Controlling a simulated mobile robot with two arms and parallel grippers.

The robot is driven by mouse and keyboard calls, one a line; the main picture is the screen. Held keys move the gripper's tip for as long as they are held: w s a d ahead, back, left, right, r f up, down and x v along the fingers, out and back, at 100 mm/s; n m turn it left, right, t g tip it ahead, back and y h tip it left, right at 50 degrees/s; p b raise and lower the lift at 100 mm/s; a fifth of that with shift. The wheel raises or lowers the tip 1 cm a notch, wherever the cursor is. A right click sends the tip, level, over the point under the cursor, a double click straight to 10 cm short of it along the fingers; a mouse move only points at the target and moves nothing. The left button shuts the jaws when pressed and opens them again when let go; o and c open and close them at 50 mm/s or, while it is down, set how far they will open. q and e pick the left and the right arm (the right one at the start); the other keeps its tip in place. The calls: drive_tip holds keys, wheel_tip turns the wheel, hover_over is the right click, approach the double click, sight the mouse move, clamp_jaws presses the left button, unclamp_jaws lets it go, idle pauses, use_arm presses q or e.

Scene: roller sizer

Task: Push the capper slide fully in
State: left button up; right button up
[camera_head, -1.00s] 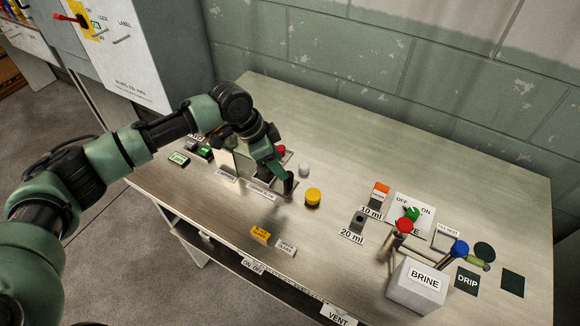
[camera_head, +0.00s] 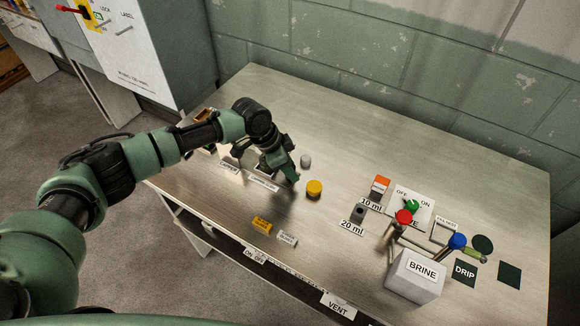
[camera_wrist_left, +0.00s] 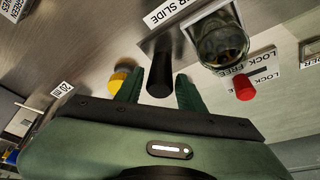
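The capper slide's label (camera_head: 263,184) lies on the bench in the head view, beside my left gripper (camera_head: 284,168). In the left wrist view the label, partly cut off, reads "R SLIDE" (camera_wrist_left: 170,14). A black upright handle (camera_wrist_left: 160,72) stands there between the two green fingers of my left gripper (camera_wrist_left: 158,92). The fingers are apart, with a gap seeming to show on each side of the handle. A glass jar with green contents (camera_wrist_left: 222,42) stands beside the label. In the head view my arm hides the handle and most of the capper. My right gripper is not in view.
A yellow knob (camera_head: 314,188) and a grey knob (camera_head: 305,161) stand close to the right of my gripper. A red knob (camera_wrist_left: 243,88) by the "LOCK FREE" label is close too. The brine box (camera_head: 415,278) is farther right. The bench's back is clear.

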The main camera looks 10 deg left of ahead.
use_arm(q)
clamp_jaws()
idle(1.2)
